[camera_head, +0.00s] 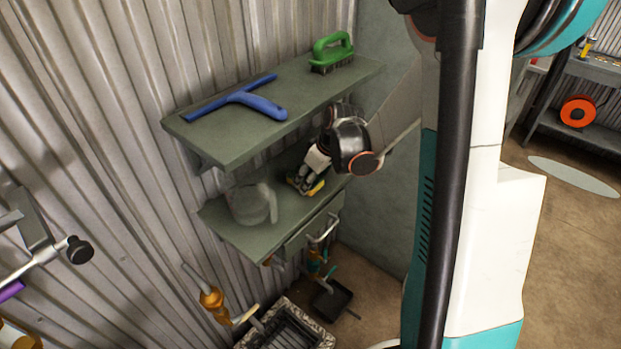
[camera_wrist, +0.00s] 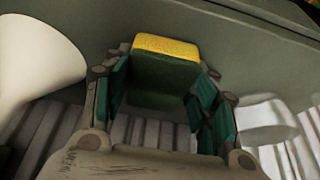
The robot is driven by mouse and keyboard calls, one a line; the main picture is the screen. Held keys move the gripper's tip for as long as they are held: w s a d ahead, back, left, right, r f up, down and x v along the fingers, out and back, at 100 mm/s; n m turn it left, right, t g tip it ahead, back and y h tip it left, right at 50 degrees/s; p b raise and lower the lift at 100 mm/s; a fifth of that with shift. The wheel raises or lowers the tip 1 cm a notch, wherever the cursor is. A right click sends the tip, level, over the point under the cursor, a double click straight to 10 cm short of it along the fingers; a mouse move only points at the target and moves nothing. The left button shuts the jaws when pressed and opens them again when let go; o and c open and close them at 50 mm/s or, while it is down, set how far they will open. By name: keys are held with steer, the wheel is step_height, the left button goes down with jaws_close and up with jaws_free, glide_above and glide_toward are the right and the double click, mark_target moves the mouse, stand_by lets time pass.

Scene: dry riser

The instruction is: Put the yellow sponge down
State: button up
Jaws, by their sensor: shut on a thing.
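The yellow sponge (camera_head: 318,187) has a green layer and sits between the fingers of my gripper (camera_head: 306,180) at the lower grey-green shelf (camera_head: 290,222). In the wrist view the sponge (camera_wrist: 165,46) shows its yellow face on top and green below. The teal-padded fingers of my gripper (camera_wrist: 160,85) are shut on its two sides. The sponge is at or just above the shelf surface; I cannot tell whether it touches. My gripper hides part of it in the head view.
A grey jug (camera_head: 250,203) stands left of the sponge on the lower shelf. The upper shelf (camera_head: 225,140), close above, holds a blue squeegee (camera_head: 240,98) and a green-handled brush (camera_head: 332,54). Tools hang below the lower shelf. Corrugated wall (camera_head: 110,120) stands behind.

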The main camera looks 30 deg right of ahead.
steer(key=shift+f, duration=0.1)
steer(key=o, duration=0.9)
steer(key=shift+o, duration=0.2)
steer(key=shift+r, duration=0.4)
steer(key=p+v, duration=0.3)
steer(key=v, duration=0.8)
steer(key=shift+s+r, duration=0.2)
steer(key=shift+s, duration=0.05)
